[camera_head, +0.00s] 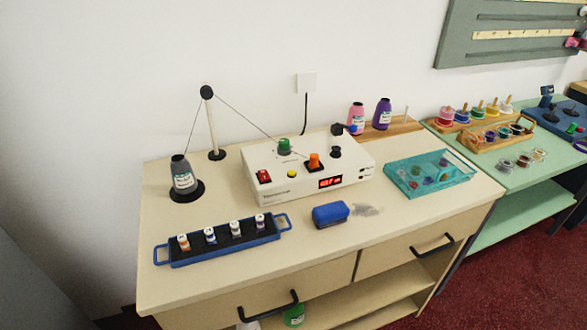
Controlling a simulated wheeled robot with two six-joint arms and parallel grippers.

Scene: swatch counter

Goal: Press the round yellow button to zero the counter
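The round yellow button (292,174) is on the sloping front of a white counter machine (300,198) in the middle of the beige table. To its left is a red rocker switch (264,176). To its right are an orange knob (314,161) and a lit red digit display (330,182), whose digits are too small to read surely. A green knob (284,146) is higher on the machine. Nothing covers the yellow button. Neither of my grippers is in view.
A blue tray (174,262) with several small spools, a blue block (330,214) and a teal tray (455,180) lie around the machine. A grey thread cone (181,172) and guide post (211,125) stand left, with thread running toward the machine. The table's front is mostly clear.

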